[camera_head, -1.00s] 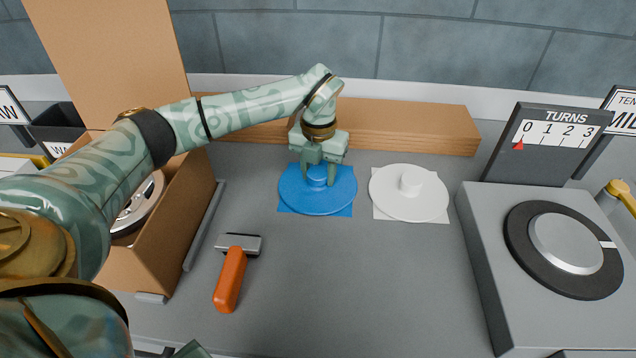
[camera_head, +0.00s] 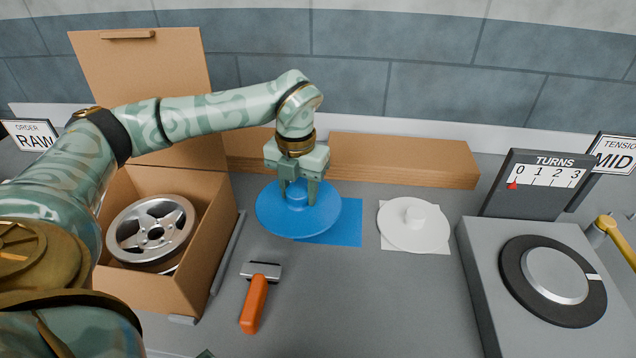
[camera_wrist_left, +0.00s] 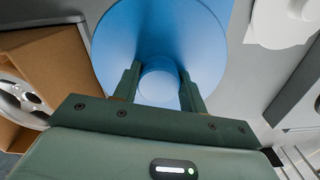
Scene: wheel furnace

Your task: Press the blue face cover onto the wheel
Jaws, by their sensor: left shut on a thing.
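The blue face cover (camera_head: 300,222) is a round disc with a raised knob. My left gripper (camera_head: 299,190) is shut on its knob and holds it above the table, partly over a blue square mat (camera_head: 346,226). In the left wrist view the fingers (camera_wrist_left: 158,88) grip the knob of the blue cover (camera_wrist_left: 205,50) from both sides. The silver spoked wheel (camera_head: 152,232) lies in an open cardboard box (camera_head: 208,240) at the left; its edge also shows in the left wrist view (camera_wrist_left: 22,98). My right gripper is not in view.
A white face cover (camera_head: 413,225) lies on a white mat at the right. An orange-handled tool (camera_head: 255,302) lies in front. A wooden beam (camera_head: 400,158) runs along the back. A dial machine (camera_head: 480,270) with a TURNS gauge (camera_head: 545,175) stands at the right.

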